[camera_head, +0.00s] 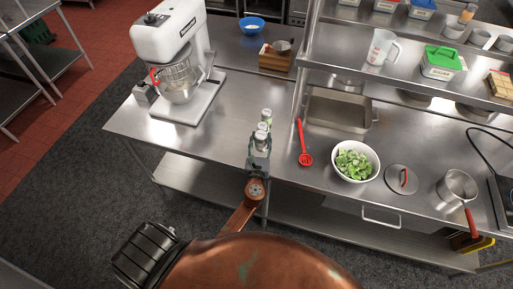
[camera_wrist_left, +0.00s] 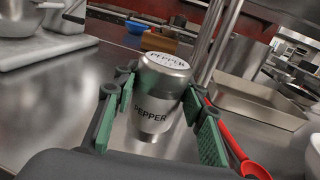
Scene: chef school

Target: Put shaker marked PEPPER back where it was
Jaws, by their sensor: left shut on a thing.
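The silver shaker marked PEPPER (camera_wrist_left: 152,112) is upright between the green finger pads of my left gripper (camera_wrist_left: 160,128), with its label and lid lettering facing the left wrist camera. In the head view my left gripper (camera_head: 260,152) is shut on the shaker (camera_head: 261,138) over the front part of the steel counter (camera_head: 225,125). I cannot tell whether its base touches the counter. Another small shaker-like container (camera_head: 266,115) stands just beyond it; its marking is not readable. My right gripper is not in view.
A red slotted spoon (camera_head: 303,143) and a white bowl of greens (camera_head: 356,161) lie to the right. A stand mixer (camera_head: 175,50) stands at left. A shelf post (camera_head: 299,85) rises behind. Counter left of the gripper is clear.

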